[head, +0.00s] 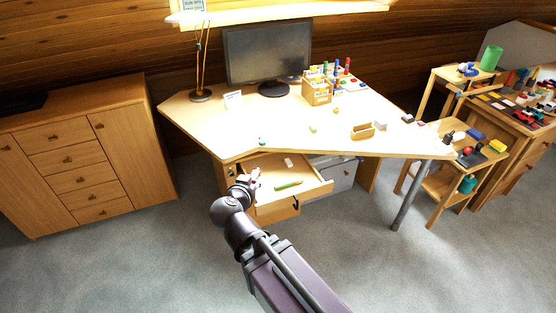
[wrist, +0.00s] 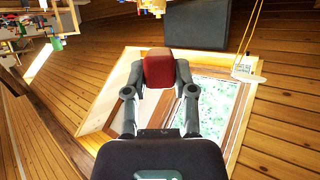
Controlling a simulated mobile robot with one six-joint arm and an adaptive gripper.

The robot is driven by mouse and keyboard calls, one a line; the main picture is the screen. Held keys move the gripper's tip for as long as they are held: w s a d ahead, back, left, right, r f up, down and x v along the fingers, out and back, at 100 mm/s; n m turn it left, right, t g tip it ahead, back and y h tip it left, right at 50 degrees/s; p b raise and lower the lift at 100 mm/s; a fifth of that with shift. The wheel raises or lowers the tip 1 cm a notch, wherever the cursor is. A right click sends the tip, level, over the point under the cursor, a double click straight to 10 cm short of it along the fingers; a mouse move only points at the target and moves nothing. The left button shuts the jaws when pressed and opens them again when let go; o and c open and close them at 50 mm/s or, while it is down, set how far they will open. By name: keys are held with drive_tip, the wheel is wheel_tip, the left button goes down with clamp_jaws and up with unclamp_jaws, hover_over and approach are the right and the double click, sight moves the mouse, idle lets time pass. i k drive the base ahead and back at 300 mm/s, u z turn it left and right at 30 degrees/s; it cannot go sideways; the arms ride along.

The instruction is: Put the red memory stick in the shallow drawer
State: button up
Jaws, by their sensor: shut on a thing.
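The red memory stick (wrist: 160,70) is between the fingertips of my gripper (wrist: 159,72) in the wrist view, with a red face toward the camera and a brownish upper end. In the head view, my gripper (head: 250,180) is over the left part of the open shallow drawer (head: 316,186) under the desk. The stick shows there as a small red patch (head: 255,172) at the fingertips. I cannot tell its exact height above the drawer. A green object (head: 288,185) and a small pale block (head: 288,162) lie in the drawer. My arm hides part of the drawer's left side.
The desk (head: 210,120) overhangs the drawer and holds a monitor (head: 268,52), a wooden organiser (head: 318,90) and small items. A grey cabinet (head: 340,175) is right of the drawer. A wooden sideboard (head: 80,150) stands left. The carpet in front is clear.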

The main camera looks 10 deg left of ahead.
sight(269, 176)
drive_tip(key=i, duration=0.85)
drive_tip(key=u, duration=0.05)
